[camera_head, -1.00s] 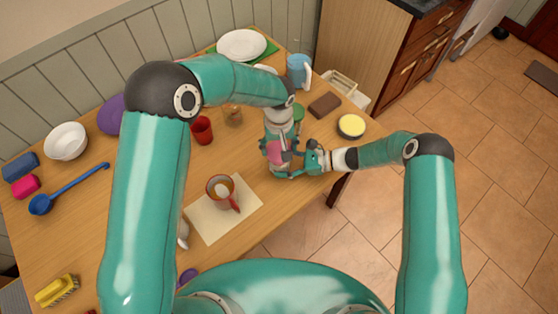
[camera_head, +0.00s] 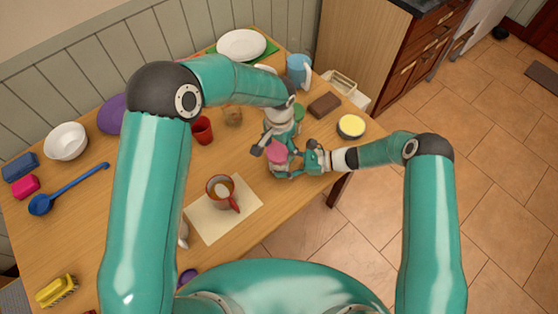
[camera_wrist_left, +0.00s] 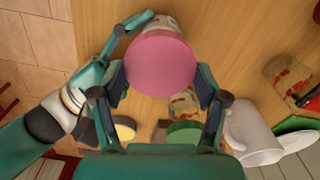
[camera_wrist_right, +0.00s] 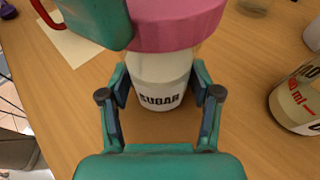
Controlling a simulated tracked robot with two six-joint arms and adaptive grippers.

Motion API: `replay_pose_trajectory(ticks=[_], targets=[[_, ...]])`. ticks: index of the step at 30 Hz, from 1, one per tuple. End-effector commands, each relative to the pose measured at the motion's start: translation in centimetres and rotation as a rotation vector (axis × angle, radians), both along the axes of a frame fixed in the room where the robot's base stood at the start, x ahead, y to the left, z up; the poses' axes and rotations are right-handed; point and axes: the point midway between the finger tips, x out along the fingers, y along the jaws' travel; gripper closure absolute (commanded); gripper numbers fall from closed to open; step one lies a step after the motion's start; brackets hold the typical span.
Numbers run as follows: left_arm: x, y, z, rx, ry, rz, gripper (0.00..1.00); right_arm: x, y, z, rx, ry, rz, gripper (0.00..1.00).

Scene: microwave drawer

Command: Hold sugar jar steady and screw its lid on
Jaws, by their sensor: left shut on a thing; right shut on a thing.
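The sugar jar (camera_wrist_right: 160,78) is white with a "SUGAR" label and stands upright near the table's front right edge. Its pink lid (camera_head: 277,152) sits on top of the jar; whether it is fully seated cannot be told. The lid fills the left wrist view's middle (camera_wrist_left: 160,63). My left gripper (camera_wrist_left: 161,85) comes from above and is shut on the lid, one finger on each side. My right gripper (camera_wrist_right: 160,95) comes in from the right, lower down, and is shut on the jar body. In the head view the jar is mostly hidden by the lid and my grippers.
A red-brown mug (camera_head: 220,190) stands on a paper sheet (camera_head: 242,212) to the left. A red cup (camera_head: 202,130), a glass jar (camera_head: 233,116), a blue pitcher (camera_head: 298,69), a brown block (camera_head: 324,105) and a yellow-topped bowl (camera_head: 351,126) stand around the jar.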

Motion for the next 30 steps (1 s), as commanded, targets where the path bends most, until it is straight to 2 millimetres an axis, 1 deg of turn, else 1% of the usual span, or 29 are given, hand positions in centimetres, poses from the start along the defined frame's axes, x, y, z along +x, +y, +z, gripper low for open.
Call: replay_pose_trajectory(ticks=[2,9,16,22,25,30], targets=[[-0.04,-0.17,-0.12,-0.002,0.0,-0.05,0.68,-0.24,0.26,-0.01,0.002,-0.001,0.009,0.99],[-0.02,-0.13,-0.12,-0.002,-0.001,-0.326,0.68,-0.27,0.25,0.0,0.002,-0.001,0.01,0.99],[0.03,-0.09,-0.1,-0.002,-0.002,-0.479,0.68,-0.29,0.24,0.0,0.003,-0.002,0.011,0.99],[0.08,-0.04,-0.07,-0.001,-0.002,-0.717,0.68,-0.3,0.22,0.0,0.003,-0.003,0.011,0.99],[0.11,-0.02,-0.06,-0.001,-0.004,-0.783,0.68,-0.31,0.21,0.0,0.003,-0.003,0.011,0.99],[0.17,0.02,-0.04,0.0,-0.004,-0.795,0.68,-0.33,0.19,0.0,0.003,-0.003,0.013,0.99]])
